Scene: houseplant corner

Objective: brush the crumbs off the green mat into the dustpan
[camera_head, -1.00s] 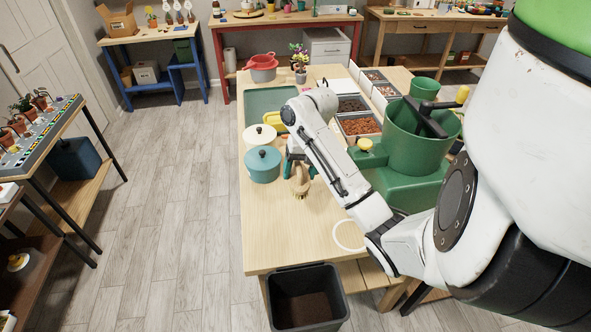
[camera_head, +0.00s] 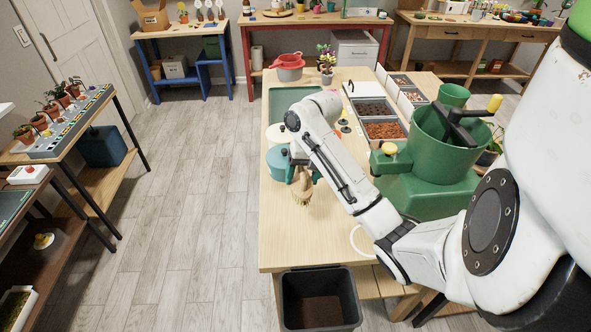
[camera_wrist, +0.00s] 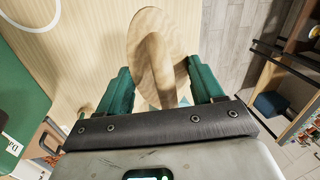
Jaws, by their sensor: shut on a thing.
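My gripper (camera_head: 302,172) is shut on a brush (camera_head: 302,190) with a pale wooden body. It hangs low over the near part of the wooden table, right of and in front of a teal pot (camera_head: 278,163). In the wrist view the brush (camera_wrist: 146,35) shows as a wooden oval with a grip between the teal fingers of my gripper (camera_wrist: 160,82). The green mat (camera_head: 287,96) lies farther back on the table, partly hidden by my arm. I cannot make out crumbs on it. No dustpan can be made out now.
A cream pot (camera_head: 274,134) stands behind the teal pot. A big green machine (camera_head: 425,165) and trays of brown bits (camera_head: 384,131) stand on the right. A black bin (camera_head: 318,300) is below the table's front edge. The near table top (camera_head: 300,235) is mostly clear.

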